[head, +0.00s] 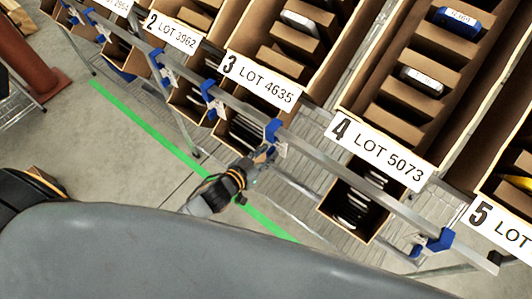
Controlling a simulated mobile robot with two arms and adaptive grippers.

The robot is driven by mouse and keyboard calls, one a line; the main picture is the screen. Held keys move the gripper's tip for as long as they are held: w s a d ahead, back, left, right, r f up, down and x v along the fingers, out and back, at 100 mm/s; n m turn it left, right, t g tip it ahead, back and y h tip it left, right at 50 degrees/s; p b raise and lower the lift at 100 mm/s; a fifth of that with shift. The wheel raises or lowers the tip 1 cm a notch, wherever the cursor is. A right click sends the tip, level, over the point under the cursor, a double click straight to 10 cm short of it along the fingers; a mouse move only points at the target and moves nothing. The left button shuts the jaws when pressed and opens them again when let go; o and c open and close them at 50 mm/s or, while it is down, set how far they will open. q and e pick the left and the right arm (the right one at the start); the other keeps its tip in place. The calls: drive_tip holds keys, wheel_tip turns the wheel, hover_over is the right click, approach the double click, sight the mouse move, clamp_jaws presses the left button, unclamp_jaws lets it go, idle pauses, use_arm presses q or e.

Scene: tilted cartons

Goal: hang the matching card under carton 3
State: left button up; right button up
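Carton 3 (235,47) is tilted, with a white label (258,82) reading "3 LOT 4635" on its front edge. A metal rail (235,102) with blue clips runs below the labels. One blue clip (272,131) is below the right end of label 3. My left gripper (267,154) is just below that clip, very close to it; I cannot tell if they touch. Its fingers are small and dark, so their opening is unclear, and no card can be made out in them. My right gripper is not in view.
Carton 4's label (378,151) reads "LOT 5073", and carton 2's label (172,33) reads "LOT 3962". Carton 5's label (500,222) is cut off. A lower box (378,222) under carton 4 holds several thin items. A green line (150,131) crosses the open floor.

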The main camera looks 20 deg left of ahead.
use_arm(q)
drive_tip(key=shift+o, duration=0.2)
drive_tip(key=v, duration=1.2)
drive_tip(key=s+a+f+n+g+y+b, duration=0.1)
drive_tip(key=s+a+f+g+y, duration=0.25)
drive_tip(key=f, duration=1.05)
drive_tip(key=s+a+f+g, duration=0.2)
drive_tip(key=s+a+f, duration=0.3)
drive_tip(key=f, duration=1)
drive_tip(key=s+d+f+g, duration=0.1)
drive_tip(key=s+f+g, duration=0.2)
drive_tip(key=s+f, duration=0.3)
drive_tip(key=s+d+f+g+y+b, duration=0.1)
drive_tip(key=s+f+g, duration=0.2)
drive_tip(key=s+f, duration=0.4)
drive_tip(key=s, duration=0.5)
drive_tip(key=shift+s+n, duration=0.3)
